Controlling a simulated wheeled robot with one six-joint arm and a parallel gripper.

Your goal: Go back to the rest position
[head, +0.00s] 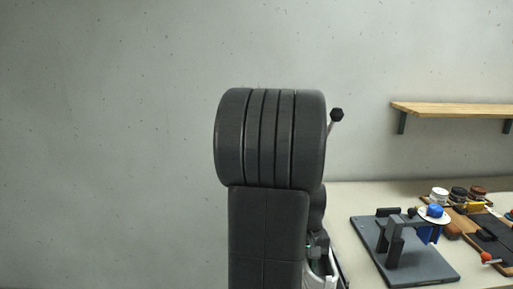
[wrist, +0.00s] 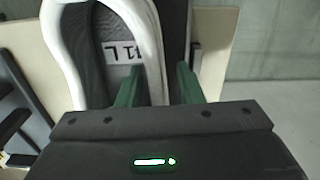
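My gripper (wrist: 160,75) shows its two green fingers in the wrist view, set apart with a gap between the tips. In the head view my own dark arm hides most of the gripper. A small white piece (head: 329,281), probably the shoe, shows at the bottom beside the arm.
A pale table (head: 350,195) fills the lower right. On it stand a dark grey fixture (head: 420,265) with a blue-knobbed top, several small round containers (head: 458,193) and tools. A wooden shelf (head: 450,109) hangs on the wall. The left side is clear.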

